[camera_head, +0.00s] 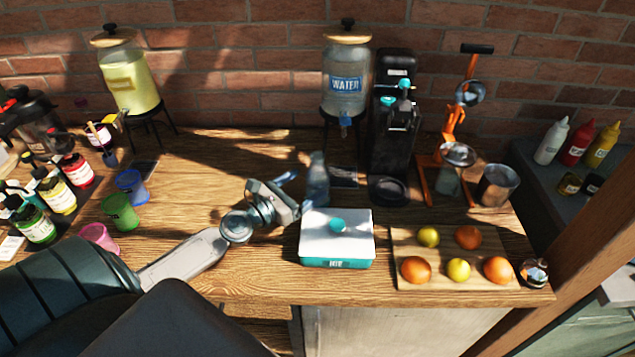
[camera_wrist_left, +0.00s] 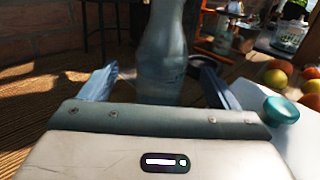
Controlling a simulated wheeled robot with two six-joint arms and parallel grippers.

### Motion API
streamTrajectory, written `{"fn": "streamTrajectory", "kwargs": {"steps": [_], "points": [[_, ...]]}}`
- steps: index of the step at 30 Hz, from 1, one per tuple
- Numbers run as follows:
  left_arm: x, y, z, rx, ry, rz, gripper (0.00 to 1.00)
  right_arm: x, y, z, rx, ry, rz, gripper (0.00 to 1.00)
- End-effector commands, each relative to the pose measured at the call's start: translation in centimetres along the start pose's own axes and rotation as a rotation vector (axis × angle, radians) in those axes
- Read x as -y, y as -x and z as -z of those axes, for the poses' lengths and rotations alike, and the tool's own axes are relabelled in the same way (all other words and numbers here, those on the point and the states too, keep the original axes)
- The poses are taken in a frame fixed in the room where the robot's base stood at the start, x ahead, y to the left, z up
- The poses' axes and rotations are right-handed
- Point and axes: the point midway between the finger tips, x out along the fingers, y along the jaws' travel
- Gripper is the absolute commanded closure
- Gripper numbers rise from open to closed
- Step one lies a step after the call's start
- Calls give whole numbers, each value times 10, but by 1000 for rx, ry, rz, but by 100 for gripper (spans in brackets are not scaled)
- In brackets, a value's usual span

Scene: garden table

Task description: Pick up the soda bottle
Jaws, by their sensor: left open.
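The soda bottle (camera_head: 318,180) is clear and bluish. It stands upright on the wooden table, behind the white and teal box. My left gripper (camera_head: 292,184) is open beside it in the head view, on its left. In the left wrist view the bottle (camera_wrist_left: 162,50) stands between the two spread fingers of my left gripper (camera_wrist_left: 157,85). The bottle's base is hidden behind the gripper body, and I cannot tell whether a finger touches it. My right gripper is not in view.
The white and teal box (camera_head: 337,240) stands just in front of the bottle. A cutting board (camera_head: 455,283) with fruit lies to the right. A water dispenser (camera_head: 346,75) and a black machine (camera_head: 395,130) stand behind. Coloured cups (camera_head: 120,212) stand left. The table between cups and gripper is clear.

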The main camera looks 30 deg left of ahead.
Motion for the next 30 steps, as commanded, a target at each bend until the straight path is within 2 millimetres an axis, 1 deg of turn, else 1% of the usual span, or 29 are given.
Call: {"fn": "streamTrajectory", "kwargs": {"steps": [1, 6, 10, 14, 20, 21, 23, 24, 26, 30], "points": [[0, -4, -4, 3, 2, -2, 17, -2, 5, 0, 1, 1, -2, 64], [1, -27, -8, 4, 4, -2, 17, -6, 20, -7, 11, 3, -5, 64], [1, -43, -6, 3, 3, -2, 17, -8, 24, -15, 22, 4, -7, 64], [1, -49, -4, 2, 2, -1, 17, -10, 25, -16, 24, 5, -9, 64], [2, -50, -3, 1, 1, 0, 17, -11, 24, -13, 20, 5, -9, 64], [1, -50, -3, 1, 1, 0, 21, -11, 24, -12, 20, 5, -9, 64], [1, -50, -3, 1, 1, 0, 32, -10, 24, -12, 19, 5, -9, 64], [1, -49, -3, 1, 1, 0, 40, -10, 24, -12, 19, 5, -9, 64], [1, -49, -3, 1, 1, 0, 52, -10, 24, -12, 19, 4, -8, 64], [1, -49, -3, 1, 1, 0, 80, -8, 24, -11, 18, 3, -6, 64]]}}
